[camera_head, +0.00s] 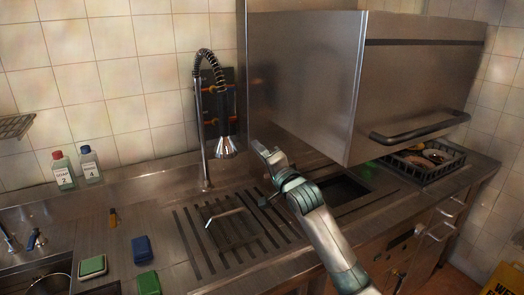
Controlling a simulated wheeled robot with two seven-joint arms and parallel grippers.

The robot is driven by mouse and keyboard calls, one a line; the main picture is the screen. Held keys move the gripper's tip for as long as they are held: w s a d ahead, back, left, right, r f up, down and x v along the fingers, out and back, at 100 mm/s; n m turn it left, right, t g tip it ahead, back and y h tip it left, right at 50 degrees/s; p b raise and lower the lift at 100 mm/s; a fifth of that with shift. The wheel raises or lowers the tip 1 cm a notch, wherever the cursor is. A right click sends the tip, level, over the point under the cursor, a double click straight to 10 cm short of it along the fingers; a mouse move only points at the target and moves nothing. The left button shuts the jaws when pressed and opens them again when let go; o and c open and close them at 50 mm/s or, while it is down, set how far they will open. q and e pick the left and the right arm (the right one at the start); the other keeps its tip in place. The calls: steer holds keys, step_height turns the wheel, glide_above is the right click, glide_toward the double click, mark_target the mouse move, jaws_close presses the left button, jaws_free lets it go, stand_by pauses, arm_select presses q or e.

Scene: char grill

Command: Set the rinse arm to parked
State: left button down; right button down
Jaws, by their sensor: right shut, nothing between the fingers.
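My right arm comes in from the bottom right. My left gripper is not in view.
The steel dishwasher hood (300,80) stands close behind my right gripper, its handle (420,130) at right. A black rack (425,160) with dishes sits beyond. A bent metal piece (225,216) lies over the slotted drainboard. Bottles (63,172) and sponges (142,249) are at left.

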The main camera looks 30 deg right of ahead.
steer(key=w+r+p, duration=0.1)
steer(key=w+p, duration=0.2)
steer(key=w, duration=0.3)
steer(key=a, duration=0.1)
steer(key=a+f+p, duration=0.1)
steer(key=s+a+f, duration=0.1)
steer(key=shift+s+a+p, duration=0.1)
steer(key=shift+a+p, duration=0.15)
steer(key=shift+p, duration=0.05)
steer(key=shift+a, duration=0.1)
